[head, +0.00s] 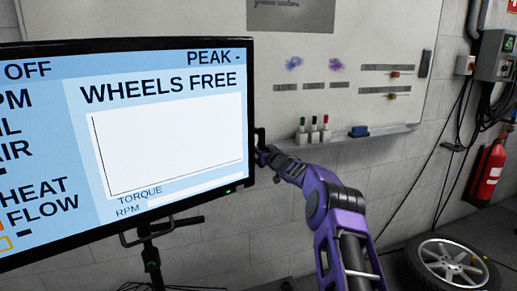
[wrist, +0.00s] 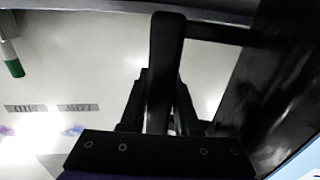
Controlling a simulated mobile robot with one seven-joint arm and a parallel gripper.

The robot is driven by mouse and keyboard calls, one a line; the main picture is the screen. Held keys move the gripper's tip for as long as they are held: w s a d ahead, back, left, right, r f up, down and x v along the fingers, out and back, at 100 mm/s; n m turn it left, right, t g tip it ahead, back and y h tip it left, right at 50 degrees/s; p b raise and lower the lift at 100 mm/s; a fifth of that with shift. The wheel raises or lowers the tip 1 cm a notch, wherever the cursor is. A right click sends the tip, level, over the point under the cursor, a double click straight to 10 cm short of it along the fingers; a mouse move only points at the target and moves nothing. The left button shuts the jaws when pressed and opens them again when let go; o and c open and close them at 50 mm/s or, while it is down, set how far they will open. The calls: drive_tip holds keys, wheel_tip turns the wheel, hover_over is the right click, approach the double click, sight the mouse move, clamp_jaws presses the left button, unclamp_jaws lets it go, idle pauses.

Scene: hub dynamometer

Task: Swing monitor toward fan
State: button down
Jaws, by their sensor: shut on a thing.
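The monitor (head: 170,140) fills the left of the head view, its lit screen reading "WHEELS FREE" above an empty graph. It stands on a dark post (head: 151,260). A black handle (head: 261,137) juts from its right edge. My gripper (head: 265,156) is at that handle, at the end of my purple arm. In the wrist view my gripper (wrist: 162,95) is shut on the upright bar of the handle (wrist: 167,45), with a finger on either side. The monitor's dark edge (wrist: 275,85) is at the right there. I see no fan in either view.
A whiteboard (head: 340,105) with a tray of markers (head: 314,130) and a blue eraser (head: 359,131) is on the wall behind. A wheel (head: 450,262) lies at the lower right, below a red fire extinguisher (head: 488,172) and hanging cables (head: 455,135).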

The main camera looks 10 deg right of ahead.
drive_tip(key=shift+a, duration=0.5)
drive_tip(key=c, duration=0.7)
unclamp_jaws()
drive_tip(key=shift+a, duration=0.15)
drive_tip(key=shift+d, duration=0.25)
drive_tip(key=b+v, duration=0.2)
drive_tip(key=v, duration=1.5)
drive_tip(key=shift+s, duration=0.2)
